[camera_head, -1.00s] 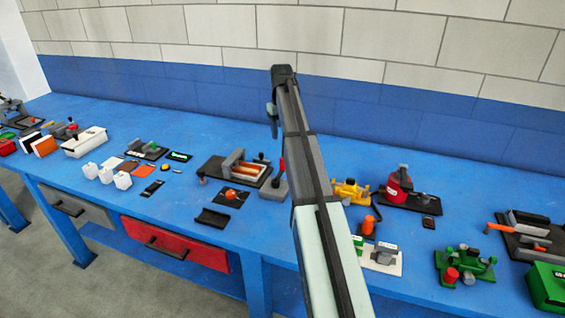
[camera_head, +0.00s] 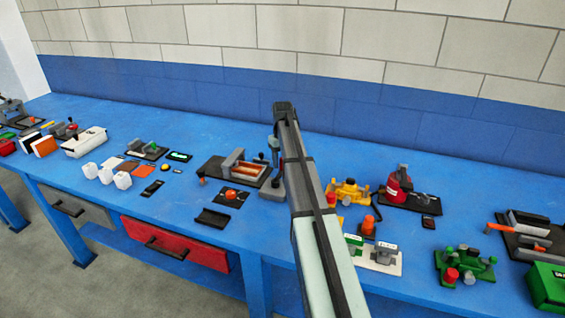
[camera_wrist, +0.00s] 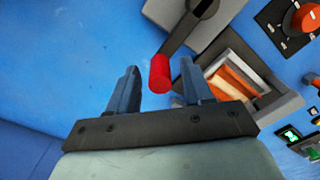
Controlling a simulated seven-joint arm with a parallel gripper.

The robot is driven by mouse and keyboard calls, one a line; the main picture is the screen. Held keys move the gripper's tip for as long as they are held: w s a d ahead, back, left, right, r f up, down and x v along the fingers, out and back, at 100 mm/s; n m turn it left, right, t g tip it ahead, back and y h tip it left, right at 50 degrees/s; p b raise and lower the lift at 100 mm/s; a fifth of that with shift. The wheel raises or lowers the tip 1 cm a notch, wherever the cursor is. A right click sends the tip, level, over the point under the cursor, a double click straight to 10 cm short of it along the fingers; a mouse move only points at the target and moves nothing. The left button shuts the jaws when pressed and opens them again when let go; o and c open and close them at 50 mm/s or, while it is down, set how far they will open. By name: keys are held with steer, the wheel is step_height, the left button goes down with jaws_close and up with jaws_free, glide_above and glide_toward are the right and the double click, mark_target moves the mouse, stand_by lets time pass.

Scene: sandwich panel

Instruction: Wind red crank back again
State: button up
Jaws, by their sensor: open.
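The red crank handle (camera_wrist: 159,74) is a short red cylinder at the end of a dark crank arm (camera_wrist: 182,28) in the wrist view. The crank arm joins a grey housing (camera_wrist: 170,12). My gripper (camera_wrist: 160,72) is open, with one finger on each side of the red handle. There are visible gaps, and I cannot tell whether the handle is at finger depth. In the head view the grey crank base (camera_head: 268,200) shows just left of my arm, and the red handle is hidden there.
Close to the left of the crank base stands a grey fixture with an orange-brown tray (camera_head: 251,171). In front is a dark plate with an orange knob (camera_head: 230,194). A yellow device (camera_head: 347,191) and a red canister (camera_head: 397,188) stand to the right. Free blue bench lies behind.

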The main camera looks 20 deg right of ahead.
steer(key=shift+f, duration=0.5)
jaws_close()
stand_by(0.4)
